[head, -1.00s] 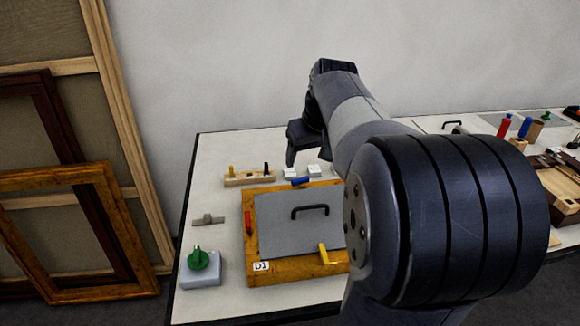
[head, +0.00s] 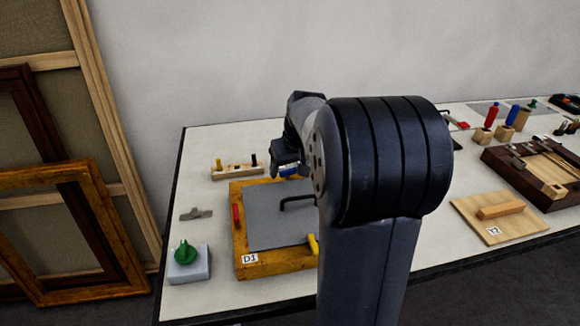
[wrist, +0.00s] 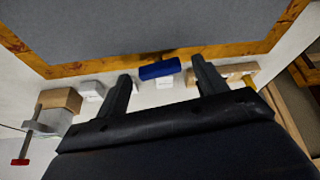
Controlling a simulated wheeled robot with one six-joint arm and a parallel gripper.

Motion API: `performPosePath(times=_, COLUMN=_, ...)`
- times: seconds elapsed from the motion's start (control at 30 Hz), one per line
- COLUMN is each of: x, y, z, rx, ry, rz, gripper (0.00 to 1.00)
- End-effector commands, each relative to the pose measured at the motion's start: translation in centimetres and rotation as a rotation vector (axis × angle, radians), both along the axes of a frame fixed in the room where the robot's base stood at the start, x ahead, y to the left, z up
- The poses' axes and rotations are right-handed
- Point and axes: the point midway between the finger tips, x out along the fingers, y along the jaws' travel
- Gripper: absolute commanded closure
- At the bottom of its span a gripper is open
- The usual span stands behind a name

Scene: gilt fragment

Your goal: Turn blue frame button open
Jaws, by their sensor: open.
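The blue frame button (head: 288,171) sits at the far rail of the gilt frame (head: 246,262), partly hidden by my gripper (head: 283,168) in the head view. In the wrist view the blue button (wrist: 159,69) lies roughly along the rail's outer edge. My open gripper (wrist: 160,74) has one finger to each side of it, with gaps on both sides. I cannot tell whether the fingers are at the button's height. A red button (head: 236,216) is on the left rail, and a yellow button (head: 313,244) is on the near rail, partly hidden by my arm.
A grey panel with a black handle (head: 290,199) lies in the frame. Behind is a wooden block with pegs (head: 236,171); white blocks (wrist: 92,91) lie near the rail. A green knob on a grey box (head: 186,254) stands front left. A wooden board (head: 475,225) lies right.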

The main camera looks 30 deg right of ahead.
Motion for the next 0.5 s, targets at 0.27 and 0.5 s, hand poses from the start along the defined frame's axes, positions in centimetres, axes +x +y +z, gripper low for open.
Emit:
performPosePath(times=0.27, x=-0.01, y=0.01, z=0.03, rx=0.000, ry=0.000, rz=0.000, gripper=0.41)
performPosePath(times=0.5, x=-0.01, y=0.01, z=0.04, rx=0.000, ry=0.000, rz=0.000, gripper=0.61)
